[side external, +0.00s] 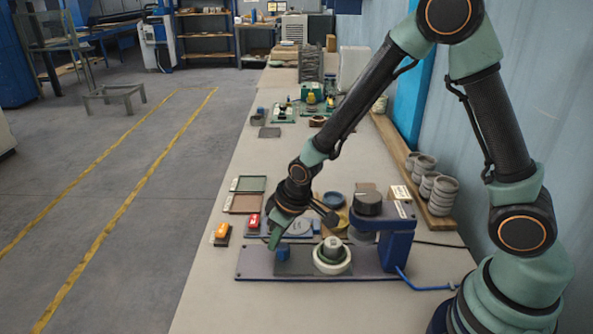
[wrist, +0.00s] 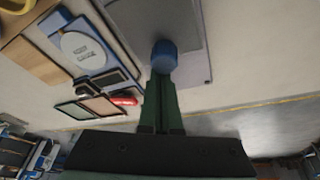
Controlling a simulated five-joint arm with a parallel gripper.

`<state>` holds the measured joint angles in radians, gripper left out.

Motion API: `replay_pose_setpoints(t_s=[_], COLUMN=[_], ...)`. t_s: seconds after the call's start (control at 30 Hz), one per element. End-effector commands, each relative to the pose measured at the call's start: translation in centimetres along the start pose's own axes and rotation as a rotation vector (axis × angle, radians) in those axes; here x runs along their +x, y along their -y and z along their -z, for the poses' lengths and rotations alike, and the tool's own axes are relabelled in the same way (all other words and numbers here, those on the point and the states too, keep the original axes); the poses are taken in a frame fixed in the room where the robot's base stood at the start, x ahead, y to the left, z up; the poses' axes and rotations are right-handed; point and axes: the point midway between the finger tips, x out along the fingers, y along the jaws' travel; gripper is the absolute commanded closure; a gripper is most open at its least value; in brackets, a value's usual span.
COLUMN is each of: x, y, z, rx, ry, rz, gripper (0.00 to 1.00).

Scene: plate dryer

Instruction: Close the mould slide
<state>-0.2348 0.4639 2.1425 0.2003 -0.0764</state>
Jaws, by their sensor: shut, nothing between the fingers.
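The mould slide is a grey plate (side external: 298,262) on a long dark base (side external: 255,264), with a short blue knob (side external: 283,254) at its left end. A pale ring with a grey cylinder (side external: 332,255) sits on the plate, right of the knob. In the wrist view the blue knob (wrist: 164,56) stands on the grey plate (wrist: 190,22) just beyond my fingertips. My gripper (side external: 273,242) is shut and empty, pointing down at the knob's left side; it also shows in the wrist view (wrist: 161,78). Whether it touches the knob I cannot tell.
A blue press column with a black head (side external: 368,203) rises at the base's right, with a blue cable (side external: 425,287) beside it. Behind are shallow trays (side external: 245,204), an orange-topped block (side external: 222,231) and a red item (side external: 253,221). The bench front-left is clear.

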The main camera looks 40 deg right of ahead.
Motion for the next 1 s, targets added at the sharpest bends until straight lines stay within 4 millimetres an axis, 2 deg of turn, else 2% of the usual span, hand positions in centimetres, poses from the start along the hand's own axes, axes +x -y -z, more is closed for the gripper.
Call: replay_pose_setpoints(t_s=[0.1, 0.2, 0.6, 0.77, 1.0], x=[-0.4, -0.5, -0.5, -0.2, 0.8], y=[-0.6, -0.8, -0.8, -0.8, -0.8], z=[-1.2, -1.6, -1.5, -0.7, 1.9], rx=[0.002, 0.001, 0.000, 0.000, 0.000], ry=[0.002, 0.002, 0.001, 0.000, 0.001], rz=[-0.006, -0.007, -0.007, -0.007, -0.004], gripper=[1.00, 1.00, 1.00, 1.00, 1.00])
